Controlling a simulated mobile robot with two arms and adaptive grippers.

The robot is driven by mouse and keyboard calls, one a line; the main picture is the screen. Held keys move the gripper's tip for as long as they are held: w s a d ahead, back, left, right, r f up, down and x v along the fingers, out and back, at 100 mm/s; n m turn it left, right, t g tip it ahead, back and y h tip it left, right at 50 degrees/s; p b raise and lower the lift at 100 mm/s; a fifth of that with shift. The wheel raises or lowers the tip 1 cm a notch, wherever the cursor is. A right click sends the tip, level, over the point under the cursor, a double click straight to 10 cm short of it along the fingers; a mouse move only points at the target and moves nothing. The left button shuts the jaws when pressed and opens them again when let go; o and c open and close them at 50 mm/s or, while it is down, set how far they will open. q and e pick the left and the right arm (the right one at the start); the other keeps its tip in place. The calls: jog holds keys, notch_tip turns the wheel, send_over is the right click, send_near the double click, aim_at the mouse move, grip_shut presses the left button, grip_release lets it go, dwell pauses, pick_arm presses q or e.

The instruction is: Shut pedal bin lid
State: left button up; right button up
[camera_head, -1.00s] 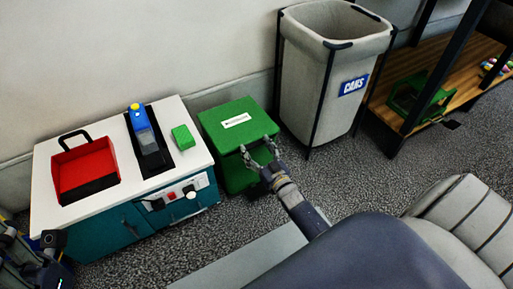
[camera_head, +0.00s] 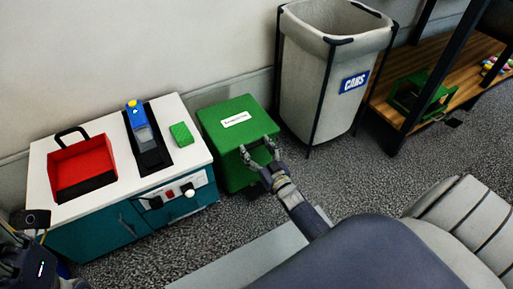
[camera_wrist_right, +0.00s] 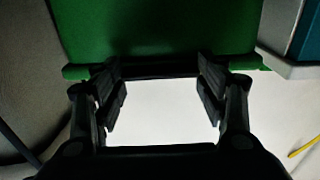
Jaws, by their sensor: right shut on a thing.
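The pedal bin (camera_head: 234,177) is a green box standing on the floor to the right of the white-topped cabinet. Its flat green lid (camera_head: 222,118), with a white label, lies level over the body. I see no clear gap under it, though my gripper hides part of the front edge. My right gripper (camera_head: 259,148) is at the lid's front right edge, shut on the lid. In the right wrist view, the fingers (camera_wrist_right: 160,92) straddle a green edge (camera_wrist_right: 155,45). My left gripper (camera_head: 32,220) shows partly at the lower left; its fingers are unclear.
The white-topped cabinet (camera_head: 190,157) carries a red tray (camera_head: 82,165), a black-and-blue device (camera_head: 146,140) and a green block (camera_head: 181,134). A grey cans bin (camera_head: 312,85) stands behind right. A wooden shelf (camera_head: 465,85) is at the far right.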

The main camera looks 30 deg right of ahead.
jog(key=shift+s+a+f, duration=0.1)
jog(key=shift+s+f, duration=0.05)
jog(key=shift+f, duration=0.35)
jog(key=o, duration=1.4)
jog(key=shift+c, duration=0.2)
jog(key=shift+o, duration=0.8)
jog(key=shift+f, duration=0.1)
jog(key=shift+r, duration=0.2)
jog(key=s, duration=1.1)
jog(key=shift+s+a, duration=0.35)
jog(key=shift+s, duration=0.05)
